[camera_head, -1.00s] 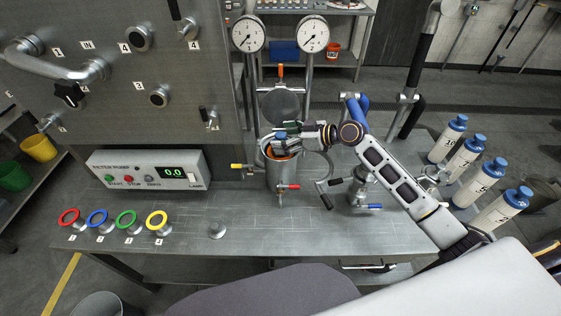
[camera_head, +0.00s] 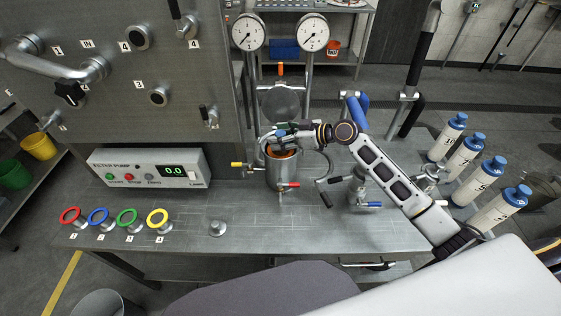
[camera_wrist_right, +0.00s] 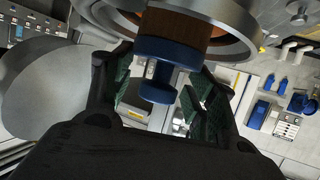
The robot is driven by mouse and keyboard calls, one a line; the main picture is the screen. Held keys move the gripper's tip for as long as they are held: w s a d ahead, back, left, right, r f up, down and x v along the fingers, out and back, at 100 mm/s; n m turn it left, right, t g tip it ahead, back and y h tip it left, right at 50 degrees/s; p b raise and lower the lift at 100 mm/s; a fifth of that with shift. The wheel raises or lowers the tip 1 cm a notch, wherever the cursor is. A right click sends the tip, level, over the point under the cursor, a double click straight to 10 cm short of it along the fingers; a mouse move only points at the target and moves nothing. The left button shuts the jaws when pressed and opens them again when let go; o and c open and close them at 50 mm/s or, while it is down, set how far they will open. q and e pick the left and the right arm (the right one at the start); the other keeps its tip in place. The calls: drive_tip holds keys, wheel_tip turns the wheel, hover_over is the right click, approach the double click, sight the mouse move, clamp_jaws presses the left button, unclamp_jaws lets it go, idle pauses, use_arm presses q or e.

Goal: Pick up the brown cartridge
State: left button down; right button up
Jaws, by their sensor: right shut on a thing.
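The brown cartridge (camera_wrist_right: 176,32) shows in the right wrist view as a brown cylinder with a blue collar and a blue knob at its end. It is within the round metal rim of the steel vessel (camera_head: 281,176); how deep it sits I cannot tell. My right gripper (camera_wrist_right: 160,84) has its dark green finger pads on both sides of the blue end and is shut on it. In the head view my right gripper (camera_head: 277,134) is just above the vessel's mouth and hides most of the cartridge. My left gripper is not in view.
The vessel's round lid (camera_head: 280,103) stands open behind the gripper. Two gauges (camera_head: 248,33) rise behind it. A pump control box (camera_head: 150,168) and several coloured rings (camera_head: 127,218) are to the left. Several white bottles (camera_head: 465,157) stand at right. The bench front is mostly clear.

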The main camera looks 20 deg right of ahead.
clamp_jaws()
drive_tip(key=shift+r, duration=0.1)
wheel_tip(320, 180, up, 28)
drive_tip(key=b, duration=0.2)
idle(1.1)
idle(0.4)
